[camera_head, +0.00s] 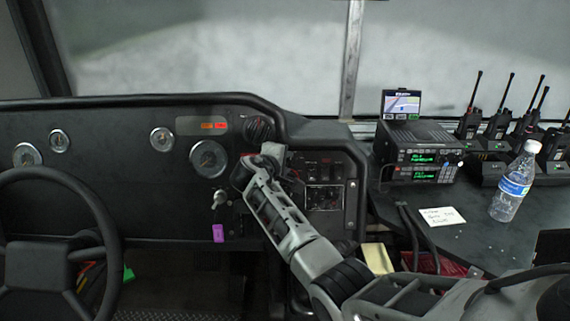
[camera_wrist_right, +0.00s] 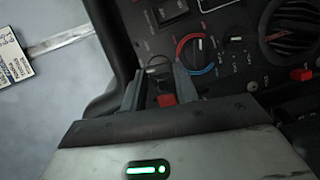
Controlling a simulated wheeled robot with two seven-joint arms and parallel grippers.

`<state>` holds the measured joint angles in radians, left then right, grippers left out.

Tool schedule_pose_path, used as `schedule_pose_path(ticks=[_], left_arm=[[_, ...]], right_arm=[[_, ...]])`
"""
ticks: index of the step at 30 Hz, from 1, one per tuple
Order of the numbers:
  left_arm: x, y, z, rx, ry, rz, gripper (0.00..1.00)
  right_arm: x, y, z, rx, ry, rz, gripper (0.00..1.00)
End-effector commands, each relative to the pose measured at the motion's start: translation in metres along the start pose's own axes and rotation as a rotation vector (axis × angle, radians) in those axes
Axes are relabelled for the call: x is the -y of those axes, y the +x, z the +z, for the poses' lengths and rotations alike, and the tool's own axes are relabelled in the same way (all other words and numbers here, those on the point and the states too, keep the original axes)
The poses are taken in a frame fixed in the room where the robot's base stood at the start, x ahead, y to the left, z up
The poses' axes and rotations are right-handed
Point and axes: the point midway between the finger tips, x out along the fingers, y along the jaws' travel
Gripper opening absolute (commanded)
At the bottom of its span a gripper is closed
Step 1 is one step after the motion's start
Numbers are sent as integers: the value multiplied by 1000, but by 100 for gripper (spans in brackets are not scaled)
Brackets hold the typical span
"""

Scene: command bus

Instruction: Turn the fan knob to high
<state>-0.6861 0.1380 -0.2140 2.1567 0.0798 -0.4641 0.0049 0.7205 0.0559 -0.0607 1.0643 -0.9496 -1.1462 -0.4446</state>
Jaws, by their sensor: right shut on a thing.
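My right gripper (camera_head: 270,160) is at the dashboard panel in the head view, where the arm hides what it touches. In the right wrist view its two fingers (camera_wrist_right: 160,72) are close together around a small dark knob (camera_wrist_right: 158,68), which I take to be the fan knob. The fingers cover most of that knob, and its setting cannot be read. A red block (camera_wrist_right: 165,101) shows between the fingers. A dial with a red and blue arc (camera_wrist_right: 196,54) is just right of the fingers. My left gripper is not in view.
A small knob (camera_wrist_right: 235,38), a rocker switch (camera_wrist_right: 170,10) and a round vent (camera_wrist_right: 294,22) are near the fingers. The steering wheel (camera_head: 98,210) is at left. A radio (camera_head: 420,150) and a water bottle (camera_head: 513,185) stand on the right counter.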

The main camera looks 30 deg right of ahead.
Motion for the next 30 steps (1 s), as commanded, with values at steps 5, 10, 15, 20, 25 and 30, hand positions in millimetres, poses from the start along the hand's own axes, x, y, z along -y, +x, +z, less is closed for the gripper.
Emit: schedule_pose_path(ticks=[5,10,15,20,25,30], left_arm=[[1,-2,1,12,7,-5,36],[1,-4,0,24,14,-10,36],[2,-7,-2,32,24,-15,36],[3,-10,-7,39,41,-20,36],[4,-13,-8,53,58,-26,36],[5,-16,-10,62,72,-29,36]], right_arm=[[-3,-1,-1,-1,155,-69,7],[-5,-1,0,0,304,-133,7],[-8,-1,1,1,452,-195,7],[-10,-1,2,2,592,-254,7],[-12,0,4,1,737,-315,7],[-12,1,5,2,864,-368,7]])
